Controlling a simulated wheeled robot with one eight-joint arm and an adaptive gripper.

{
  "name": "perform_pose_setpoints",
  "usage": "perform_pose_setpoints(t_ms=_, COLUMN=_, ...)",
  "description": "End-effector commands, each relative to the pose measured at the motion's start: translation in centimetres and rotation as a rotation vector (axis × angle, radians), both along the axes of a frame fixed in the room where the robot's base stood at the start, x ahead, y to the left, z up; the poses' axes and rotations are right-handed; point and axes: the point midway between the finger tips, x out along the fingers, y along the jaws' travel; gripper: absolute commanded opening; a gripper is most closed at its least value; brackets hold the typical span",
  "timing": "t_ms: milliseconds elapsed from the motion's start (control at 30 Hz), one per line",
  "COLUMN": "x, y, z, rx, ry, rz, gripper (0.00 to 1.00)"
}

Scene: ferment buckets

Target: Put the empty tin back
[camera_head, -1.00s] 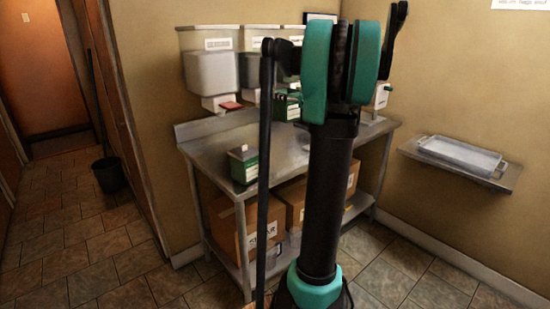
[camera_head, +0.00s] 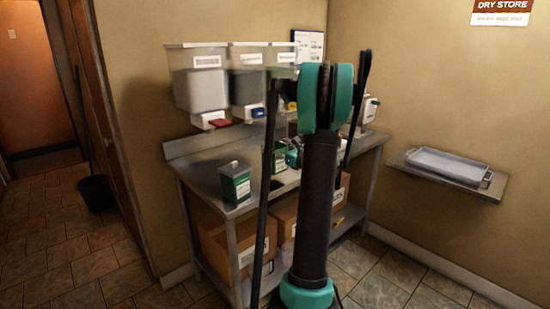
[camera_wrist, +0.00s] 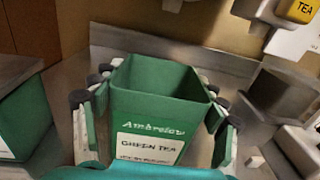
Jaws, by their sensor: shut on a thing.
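A green tin with an open top and a white "GREEN TEA" label (camera_wrist: 150,140) is between the fingers of my gripper (camera_wrist: 155,120) in the wrist view. My gripper is shut on it, with one finger on each side. The inside that shows looks dark and empty. I cannot tell if its base touches the steel table. Another green tin (camera_head: 236,184) stands on the table's front left, and it also shows at the left edge of the wrist view (camera_wrist: 22,125). In the head view my arm hides much of the gripper area.
Cardboard boxes (camera_head: 237,240) sit on the lower shelf. A tray (camera_head: 448,164) rests on a wall shelf at right. A bucket (camera_head: 96,193) stands at left.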

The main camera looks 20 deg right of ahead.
Motion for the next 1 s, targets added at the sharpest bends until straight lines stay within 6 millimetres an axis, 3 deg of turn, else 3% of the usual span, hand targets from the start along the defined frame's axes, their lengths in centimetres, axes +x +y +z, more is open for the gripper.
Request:
perform_pose_setpoints(t_ms=300, x=0.0, y=0.0, z=-3.5, rx=0.0, ry=0.0, rz=0.0, gripper=0.16)
perform_pose_setpoints(t_ms=667, x=0.0, y=0.0, z=-3.9, rx=0.0, ry=0.0, rz=0.0, gripper=0.16)
perform_pose_setpoints(t_ms=700, x=0.0, y=0.0, z=-3.9, rx=0.0, ry=0.0, rz=0.0, gripper=0.76)
perform_pose_setpoints(t_ms=833, x=0.0, y=0.0, z=-3.8, rx=0.0, ry=0.0, rz=0.0, gripper=0.92)
perform_pose_setpoints(t_ms=1000, x=0.0, y=0.0, z=-3.8, rx=0.0, ry=0.0, rz=0.0, gripper=0.93)
